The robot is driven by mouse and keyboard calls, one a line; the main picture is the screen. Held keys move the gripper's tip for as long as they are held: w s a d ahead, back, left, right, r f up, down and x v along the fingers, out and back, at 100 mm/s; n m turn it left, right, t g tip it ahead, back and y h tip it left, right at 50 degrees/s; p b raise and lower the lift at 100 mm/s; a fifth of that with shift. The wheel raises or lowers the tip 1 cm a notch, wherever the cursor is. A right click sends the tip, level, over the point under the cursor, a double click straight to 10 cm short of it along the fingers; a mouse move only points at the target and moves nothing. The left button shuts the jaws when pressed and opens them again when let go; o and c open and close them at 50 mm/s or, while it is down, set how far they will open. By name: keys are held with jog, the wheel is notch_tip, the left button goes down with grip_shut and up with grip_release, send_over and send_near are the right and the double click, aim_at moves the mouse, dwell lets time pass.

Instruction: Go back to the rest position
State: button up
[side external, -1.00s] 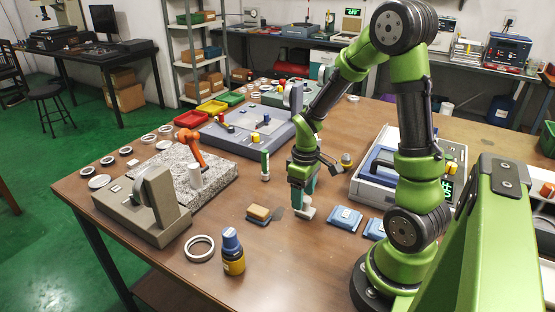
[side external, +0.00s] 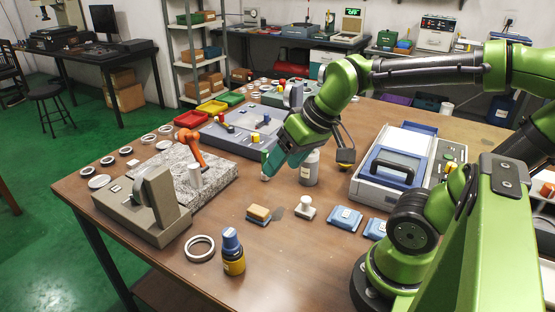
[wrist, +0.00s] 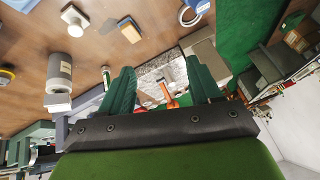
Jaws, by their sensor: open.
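My gripper (side external: 272,166) hangs tilted above the middle of the table, its teal fingers pointing down and left in the side view. In the wrist view its two fingers (wrist: 163,88) stand wide apart with nothing held between them. A small white stamp-like piece (side external: 305,207) stands alone on the table below and right of the gripper, apart from it. It also seems to show at the top of the wrist view (wrist: 74,16). A grey cylinder with a white top (side external: 310,168) stands just right of the fingers in the side view.
A grey gauge stand (side external: 150,205) and a granite block with an orange clamp (side external: 188,143) stand at left, near several rings. A blue-capped bottle (side external: 232,252) and a loose ring (side external: 199,248) are in front. A handled case (side external: 392,170) is at right.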

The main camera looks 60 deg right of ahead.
jog(key=shift+s+a+r+m+t+y, duration=0.2)
jog(key=shift+s+a+r+t, duration=0.25)
jog(key=shift+a, duration=0.3)
jog(key=shift+s+a+r+m+t+y, duration=0.2)
jog(key=shift+s+a+r+t, duration=0.15)
jog(key=shift+s+a+r, duration=0.25)
jog(key=shift+w+a+f, duration=0.1)
jog(key=shift+w+f, duration=0.05)
